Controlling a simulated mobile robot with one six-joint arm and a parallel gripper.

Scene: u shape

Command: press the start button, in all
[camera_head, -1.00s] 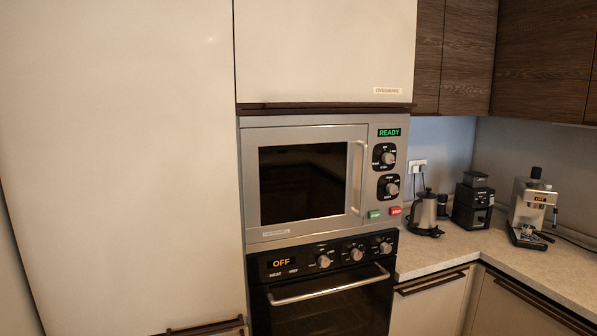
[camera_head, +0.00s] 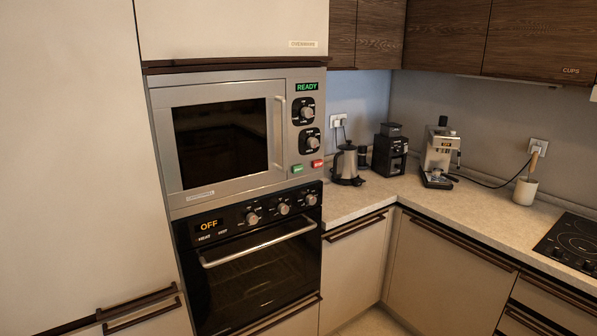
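The green start button (camera_head: 297,169) is at the bottom right of the microwave's front panel, left of the red stop button (camera_head: 317,164). The microwave (camera_head: 284,100) is built into a tall cabinet, and its door is shut. Its display (camera_head: 307,87) reads READY in green. Two round dials sit between the display and the buttons. My gripper is not in view, and nothing covers the buttons.
Below is an oven (camera_head: 262,240) with a bar handle and an OFF display. To the right, a counter (camera_head: 375,195) holds a kettle (camera_head: 346,163), a grinder (camera_head: 390,150), an espresso machine (camera_head: 440,155) and a utensil pot (camera_head: 525,191). A cooktop (camera_head: 572,243) is at far right.

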